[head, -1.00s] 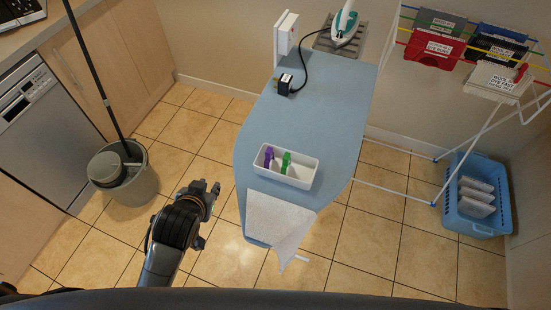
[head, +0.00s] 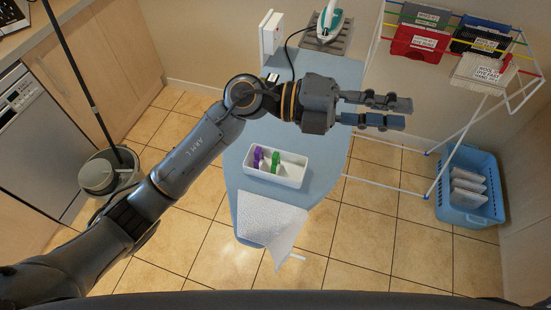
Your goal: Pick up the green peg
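A green peg (head: 275,161) stands in a white tray (head: 290,182) on the blue ironing board (head: 318,183). A purple peg (head: 258,158) is in the same tray, just left of the green one. My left gripper (head: 408,113) is high above the board, up and to the right of the tray, with its fingers pointing right. Its two fingers are apart with a narrow gap and nothing shows between them. The arm hides part of the board behind the tray. My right gripper is not in view.
A white cloth (head: 272,225) hangs over the board's near end. An iron (head: 329,20) rests at the far end, its cord running onto the board. A drying rack (head: 470,107) with hung cloths and a blue basket (head: 468,210) stand right. A mop bucket (head: 112,176) stands left.

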